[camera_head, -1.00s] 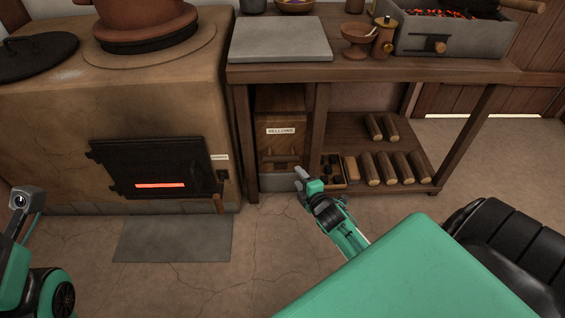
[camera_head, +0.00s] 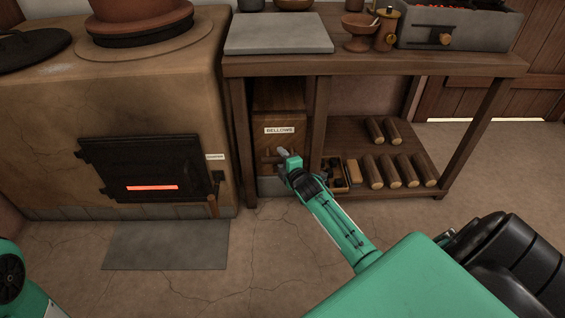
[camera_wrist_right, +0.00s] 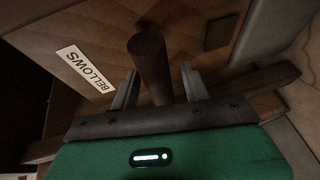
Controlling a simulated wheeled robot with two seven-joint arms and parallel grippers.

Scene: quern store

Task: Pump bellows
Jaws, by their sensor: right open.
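The bellows (camera_head: 278,103) is a wooden box with a BELLOWS label, standing under the table beside the stove. In the right wrist view, its label (camera_wrist_right: 85,68) and a round wooden handle (camera_wrist_right: 149,62) show. My right gripper (camera_head: 282,153) is at the front of the bellows, below the label. In the wrist view, its two fingers (camera_wrist_right: 157,76) are apart, one on each side of the handle. Whether either finger touches it I cannot tell. The gripper hides part of the handle in the head view. My left gripper is out of view.
The stove (camera_head: 60,125) with a glowing slot in its black door (camera_head: 150,165) stands at left. The table (camera_head: 440,66) has legs on both sides of the bellows. Its low shelf (camera_head: 350,135) holds several logs (camera_head: 392,170). A grey slab (camera_head: 165,245) lies on the floor.

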